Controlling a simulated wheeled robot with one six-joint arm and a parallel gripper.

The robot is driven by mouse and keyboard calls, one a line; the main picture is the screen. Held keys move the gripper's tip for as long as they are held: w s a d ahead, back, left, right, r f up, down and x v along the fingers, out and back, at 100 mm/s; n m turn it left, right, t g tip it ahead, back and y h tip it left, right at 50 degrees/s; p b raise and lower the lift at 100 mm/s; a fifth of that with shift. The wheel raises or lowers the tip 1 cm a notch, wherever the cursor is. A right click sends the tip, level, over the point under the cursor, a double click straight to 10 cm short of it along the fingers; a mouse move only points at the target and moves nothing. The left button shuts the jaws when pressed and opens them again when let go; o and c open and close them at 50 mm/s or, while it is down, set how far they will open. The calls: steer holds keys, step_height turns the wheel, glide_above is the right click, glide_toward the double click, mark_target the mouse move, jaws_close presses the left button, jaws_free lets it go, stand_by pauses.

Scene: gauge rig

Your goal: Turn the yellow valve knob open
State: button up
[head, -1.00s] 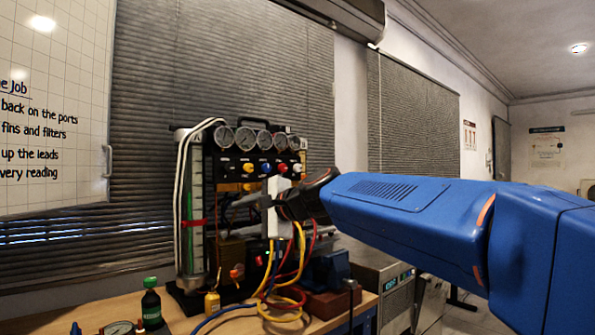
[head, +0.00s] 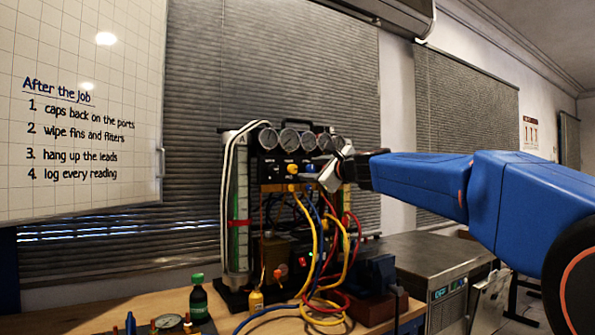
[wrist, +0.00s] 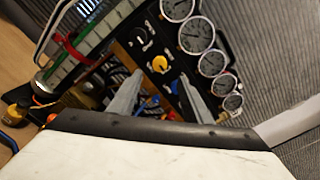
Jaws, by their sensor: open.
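The yellow valve knob (head: 293,169) is on the black panel of the gauge rig, below the row of gauges and left of a blue knob. In the wrist view the yellow knob (wrist: 160,64) shows just beyond and between my fingertips, with a gap to them. My gripper (head: 312,173) is open and empty, in front of the panel at knob height, to the right of the yellow knob. In the wrist view both fingers of my gripper (wrist: 159,78) are spread apart and point at the panel. The fingers partly hide the knobs on the right.
The blue knob (wrist: 174,87) lies close to the right finger. Several round gauges (head: 290,139) sit above. Yellow, red and blue hoses (head: 306,235) hang below. A green-capped bottle (head: 198,300) and a small yellow bottle (head: 256,301) stand on the bench.

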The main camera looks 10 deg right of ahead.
mark_target(294, 169)
steer(key=x, duration=0.9)
steer(key=shift+c, duration=0.3)
steer(key=c, duration=1)
